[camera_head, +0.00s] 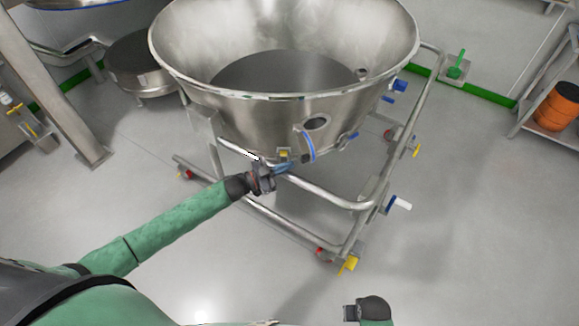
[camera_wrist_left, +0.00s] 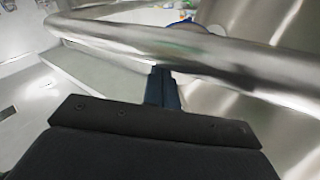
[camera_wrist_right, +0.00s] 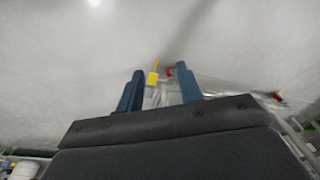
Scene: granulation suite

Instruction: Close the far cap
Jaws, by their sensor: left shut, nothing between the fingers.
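A steel bowl (camera_head: 245,105) on a wheeled tube frame stands in front of me. Its outer wall has a round port (camera_head: 317,122) facing me, with a blue curved part (camera_head: 308,146) beside it. Another blue fitting (camera_head: 399,86) sits at the bowl's far right side. I cannot tell which is the far cap. My left gripper (camera_head: 283,169) is shut and empty, below the bowl wall near the frame's tube. In the left wrist view its fingers (camera_wrist_left: 162,88) are together, partly behind the steel tube (camera_wrist_left: 190,50). My right gripper (camera_wrist_right: 160,92) is open and empty, away from the bowl.
The frame's tube rail (camera_head: 320,196) passes close to my left gripper. Yellow brake levers (camera_head: 348,264) and a white-handled lever (camera_head: 399,203) stick out of the frame. The right floor is clear.

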